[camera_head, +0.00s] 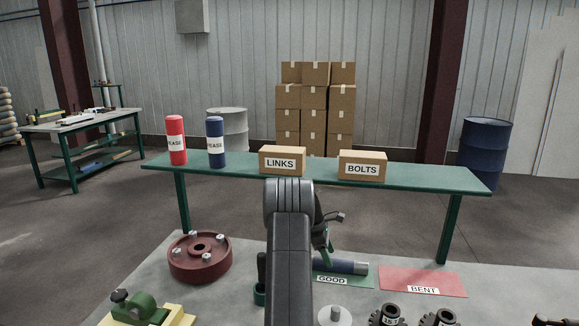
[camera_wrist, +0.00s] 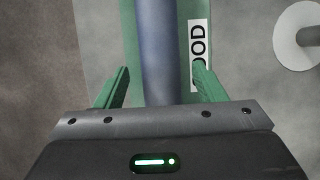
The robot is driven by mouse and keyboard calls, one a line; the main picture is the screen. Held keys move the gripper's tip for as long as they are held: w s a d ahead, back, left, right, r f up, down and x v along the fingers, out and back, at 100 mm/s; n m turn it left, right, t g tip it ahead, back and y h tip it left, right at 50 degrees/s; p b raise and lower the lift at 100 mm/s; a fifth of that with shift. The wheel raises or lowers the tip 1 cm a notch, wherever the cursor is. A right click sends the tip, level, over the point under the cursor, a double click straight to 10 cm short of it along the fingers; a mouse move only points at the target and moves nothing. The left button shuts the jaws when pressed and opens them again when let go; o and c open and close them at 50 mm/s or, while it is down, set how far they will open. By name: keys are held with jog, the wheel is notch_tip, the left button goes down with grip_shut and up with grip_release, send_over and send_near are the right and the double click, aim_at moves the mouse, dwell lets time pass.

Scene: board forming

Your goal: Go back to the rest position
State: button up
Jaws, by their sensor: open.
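My gripper (camera_wrist: 155,85) shows in the wrist view with its two green fingers apart. A grey-blue cylindrical bar (camera_wrist: 158,45) lies between and below the fingers, on a green mat labelled GOOD (camera_wrist: 130,40). I see no finger pressing on the bar; the gap in height is hard to tell. In the head view the bar (camera_head: 345,266) lies at the back of the green mat (camera_head: 358,281). My arm hides part of the bar and mat there, and the gripper (camera_head: 326,250) is only partly visible beside the arm.
A red BENT mat (camera_head: 422,283) lies bare at right. A red flanged disc (camera_head: 200,262) stands left, a green clamp (camera_head: 137,308) at front left, and dark gears (camera_head: 388,316) at front. A green bench (camera_head: 230,172) behind bears LINKS (camera_head: 282,161) and BOLTS (camera_head: 362,167) boxes.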

jog(key=v, duration=0.3)
jog(key=shift+a+r, duration=0.2)
jog(key=p+x, duration=0.1)
jog(key=x, duration=0.7)
notch_tip(320, 180, up, 4)
jog(key=shift+w+a+r+b, duration=0.1)
jog(key=shift+b, duration=0.6)
jog(key=w+a, duration=0.1)
jog(key=a, duration=0.5)
jog(key=w+a+b, duration=0.1)
jog(key=a, duration=0.4)
jog(key=w+a+b, duration=0.1)
jog(key=a, duration=0.5)
jog(key=shift+w+a, duration=0.3)
jog(key=shift+a, duration=0.05)
jog(key=shift+s+d+r+b, duration=0.1)
jog(key=shift+b, duration=0.2)
